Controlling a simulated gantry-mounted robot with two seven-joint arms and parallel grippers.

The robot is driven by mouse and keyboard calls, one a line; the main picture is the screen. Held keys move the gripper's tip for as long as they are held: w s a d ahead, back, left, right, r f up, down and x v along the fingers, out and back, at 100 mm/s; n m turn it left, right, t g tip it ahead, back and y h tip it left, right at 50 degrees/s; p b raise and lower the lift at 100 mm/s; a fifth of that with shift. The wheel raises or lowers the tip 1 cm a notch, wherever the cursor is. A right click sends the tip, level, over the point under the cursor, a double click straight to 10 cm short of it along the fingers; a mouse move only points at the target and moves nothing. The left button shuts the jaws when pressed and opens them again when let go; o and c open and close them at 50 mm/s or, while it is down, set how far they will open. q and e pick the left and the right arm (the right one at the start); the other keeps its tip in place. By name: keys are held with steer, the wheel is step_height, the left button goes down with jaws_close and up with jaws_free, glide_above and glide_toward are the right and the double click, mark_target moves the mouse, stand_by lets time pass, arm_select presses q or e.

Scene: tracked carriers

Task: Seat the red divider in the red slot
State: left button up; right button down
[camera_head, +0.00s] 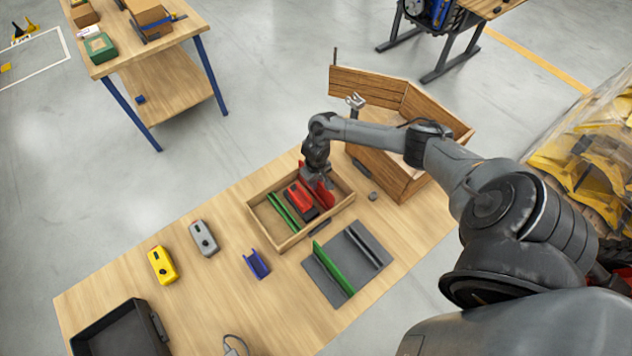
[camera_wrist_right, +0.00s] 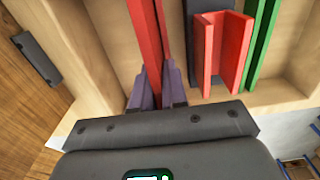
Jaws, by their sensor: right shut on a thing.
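My right gripper (camera_head: 318,176) is at the right end of the shallow wooden tray (camera_head: 263,233), pointing down. It is shut on the red divider (camera_head: 325,192), a thin upright red panel. In the right wrist view the red divider (camera_wrist_right: 140,35) runs away from between the two fingertips (camera_wrist_right: 158,92). A parallel red strip (camera_wrist_right: 162,25) lies right against it, apparently part of the red slot. Whether the divider's lower edge is inside the slot or above it is hidden. My left gripper is not in view.
Beside the divider in the tray are a red U-shaped piece (camera_wrist_right: 222,50) and green rails (camera_head: 283,212). A grey pad (camera_head: 325,285) with a green panel (camera_head: 334,268) lies in front. Behind stands a larger wooden crate (camera_head: 372,87). A blue bracket (camera_head: 257,264) lies left.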

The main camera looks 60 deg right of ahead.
steer(key=shift+f, duration=0.1)
steer(key=c, duration=1.2)
jaws_free()
steer(key=shift+c, duration=0.2)
steer(key=shift+o, duration=0.4)
